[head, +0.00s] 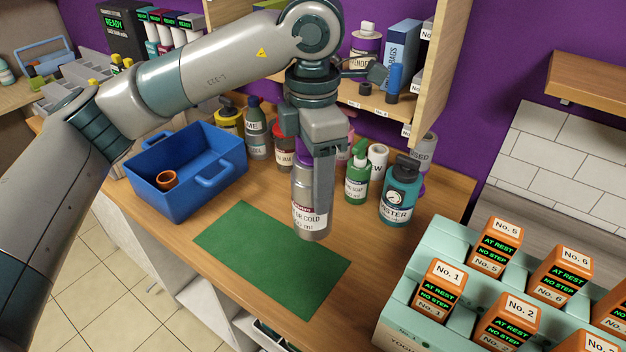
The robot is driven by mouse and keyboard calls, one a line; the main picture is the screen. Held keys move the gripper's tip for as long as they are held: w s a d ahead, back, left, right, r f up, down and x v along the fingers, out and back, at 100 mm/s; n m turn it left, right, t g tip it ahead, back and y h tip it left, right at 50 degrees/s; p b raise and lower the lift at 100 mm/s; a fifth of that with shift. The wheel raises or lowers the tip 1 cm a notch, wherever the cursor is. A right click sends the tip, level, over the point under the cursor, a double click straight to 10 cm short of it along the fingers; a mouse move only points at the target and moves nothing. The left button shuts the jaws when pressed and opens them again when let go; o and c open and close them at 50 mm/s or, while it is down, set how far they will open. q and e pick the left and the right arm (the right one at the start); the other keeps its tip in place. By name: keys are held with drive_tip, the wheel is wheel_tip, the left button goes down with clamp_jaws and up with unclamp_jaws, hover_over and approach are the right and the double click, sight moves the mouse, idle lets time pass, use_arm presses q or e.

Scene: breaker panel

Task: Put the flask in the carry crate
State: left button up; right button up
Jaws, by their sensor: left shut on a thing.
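The flask (311,207) is a silver-grey cylinder with a purple top and a white label reading in part "OR COLD". My left gripper (318,165) points down and is shut on the flask, which is upright. Whether the flask touches the counter or hangs just above it I cannot tell. The carry crate (212,185) is the blue open box with handles to the left, and a small orange-brown ring-shaped thing (167,179) is inside it. My right gripper is not in view.
A green mat (270,258) lies bare on the wooden counter in front of the flask. Several bottles and jars stand behind, with a teal bottle (401,192) and a green pump bottle (356,178) to the right. A pale green rack (450,245) holds orange numbered boxes at right.

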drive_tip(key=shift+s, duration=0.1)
use_arm(q)
drive_tip(key=shift+w+a+f+m, duration=0.2)
drive_tip(key=shift+a+f+m, duration=0.1)
drive_tip(key=shift+a+m, duration=0.3)
drive_tip(key=a+f+m, duration=0.5)
drive_tip(key=a+m, duration=0.4)
drive_tip(key=m, duration=0.1)
drive_tip(key=s+a+f+m, duration=0.1)
drive_tip(key=a+f+m, duration=0.3)
drive_tip(key=a+m, duration=0.5)
drive_tip(key=shift+f+m, duration=0.35)
drive_tip(key=shift+m, duration=0.65)
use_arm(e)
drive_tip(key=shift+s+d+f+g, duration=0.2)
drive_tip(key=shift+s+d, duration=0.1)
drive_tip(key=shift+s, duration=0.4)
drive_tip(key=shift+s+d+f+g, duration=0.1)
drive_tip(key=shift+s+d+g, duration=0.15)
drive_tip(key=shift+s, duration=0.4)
